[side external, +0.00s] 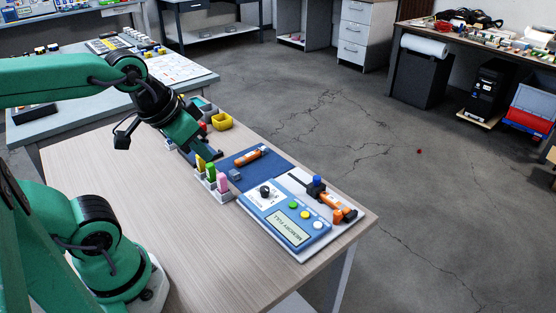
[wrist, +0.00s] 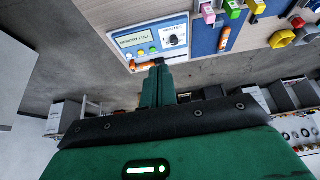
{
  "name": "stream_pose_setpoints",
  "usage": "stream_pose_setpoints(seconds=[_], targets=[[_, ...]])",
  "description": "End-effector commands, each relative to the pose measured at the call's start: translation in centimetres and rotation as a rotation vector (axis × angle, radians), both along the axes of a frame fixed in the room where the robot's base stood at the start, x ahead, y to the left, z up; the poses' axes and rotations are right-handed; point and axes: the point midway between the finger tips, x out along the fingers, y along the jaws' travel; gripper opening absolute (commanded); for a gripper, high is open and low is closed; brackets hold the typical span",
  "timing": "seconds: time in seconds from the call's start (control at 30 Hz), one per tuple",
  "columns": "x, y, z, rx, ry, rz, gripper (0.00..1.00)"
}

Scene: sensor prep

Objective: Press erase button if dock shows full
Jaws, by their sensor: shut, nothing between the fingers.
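The blue dock (side external: 252,206) lies flat at the near right part of the table. Beside the screen are a green button (side external: 293,205), a yellow button (side external: 305,215) and a white button (side external: 318,225). Their labels are too small to read, so I cannot tell which is erase. A black knob (side external: 265,191) sits on the dock. My gripper (side external: 217,154) is shut and empty, above the table behind the dock. Its fingers (wrist: 158,64) also show in the wrist view.
A grey stand holds yellow, green and pink pieces (side external: 222,182) left of the dock. A blue mat (side external: 275,163) carries an orange tool (side external: 250,156). A slider with a blue knob (side external: 318,182) and orange parts (side external: 335,206) adjoin the dock's right. The table's front left (side external: 110,170) is clear.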

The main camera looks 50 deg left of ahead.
Motion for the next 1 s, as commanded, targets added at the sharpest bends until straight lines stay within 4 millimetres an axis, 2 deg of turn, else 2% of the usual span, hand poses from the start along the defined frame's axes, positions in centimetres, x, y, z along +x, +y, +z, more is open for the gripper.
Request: stream_pose_setpoints(seconds=[0.37, 1.0], targets=[[1.7, -0.4, 0.7, -0.022, 0.096, 0.032, 0.00], [7.8, -2.1, 1.2, -0.052, 0.389, 0.150, 0.00]])
